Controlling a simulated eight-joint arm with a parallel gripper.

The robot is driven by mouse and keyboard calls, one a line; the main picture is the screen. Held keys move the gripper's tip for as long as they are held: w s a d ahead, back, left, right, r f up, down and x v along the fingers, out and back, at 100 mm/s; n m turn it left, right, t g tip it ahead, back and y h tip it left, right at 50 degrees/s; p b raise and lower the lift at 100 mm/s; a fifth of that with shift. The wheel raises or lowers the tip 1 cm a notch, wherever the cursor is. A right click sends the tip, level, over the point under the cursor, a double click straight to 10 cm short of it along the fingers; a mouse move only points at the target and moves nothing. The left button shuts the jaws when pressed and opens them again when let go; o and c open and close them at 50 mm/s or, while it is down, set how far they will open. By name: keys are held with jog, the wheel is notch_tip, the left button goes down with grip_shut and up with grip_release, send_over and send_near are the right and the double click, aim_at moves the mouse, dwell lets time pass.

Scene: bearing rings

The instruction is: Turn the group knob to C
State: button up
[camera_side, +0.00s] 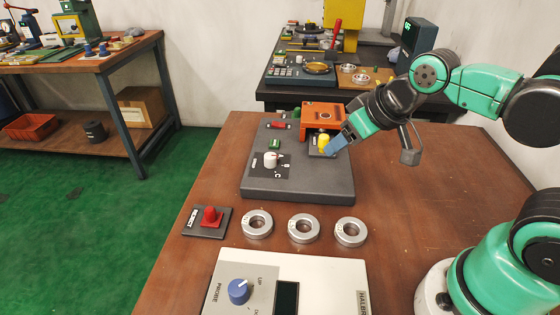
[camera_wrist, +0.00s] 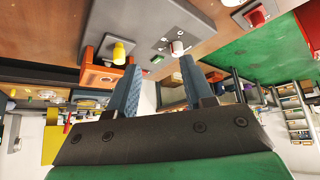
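The group knob is a small white knob (camera_side: 270,159) on a black plate at the left of the grey fixture box (camera_side: 300,190). Letters stand around it; a C is legible at its lower right, but its pointer is too small to read. In the wrist view the white knob (camera_wrist: 177,48) shows near the tip of the right finger. My gripper (camera_side: 338,145) is up at the right of the box, by a yellow knob (camera_side: 324,141). In the wrist view my gripper (camera_wrist: 147,52) has its two blue fingers apart, with nothing held between them.
An orange block (camera_side: 322,115) stands at the back of the box. In front lie three metal rings (camera_side: 303,228), a red knob on a plate (camera_side: 210,215) and a white gauge unit (camera_side: 330,275) with a blue knob (camera_side: 239,290).

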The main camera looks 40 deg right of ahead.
jog(key=shift+o, duration=1)
jog(key=w, duration=0.1)
jog(key=w+r+n+g, duration=0.1)
jog(key=w, duration=0.1)
jog(key=w+r+g, duration=0.1)
jog(key=shift+w+a+n, duration=0.3)
jog(key=shift+w+n, duration=0.1)
jog(key=n+g, duration=0.4)
jog(key=g, duration=0.1)
send_over(270, 155)
jog(key=f, duration=0.6)
jog(key=shift+s+d, duration=0.15)
jog(key=shift+s, duration=0.05)
jog(key=shift+w+f+n, duration=0.25)
jog(key=shift+f+n, duration=0.15)
jog(key=shift+f, duration=0.2)
jog(key=shift+s+f, duration=0.1)
jog(key=shift+f, duration=2.55)
grip_shut()
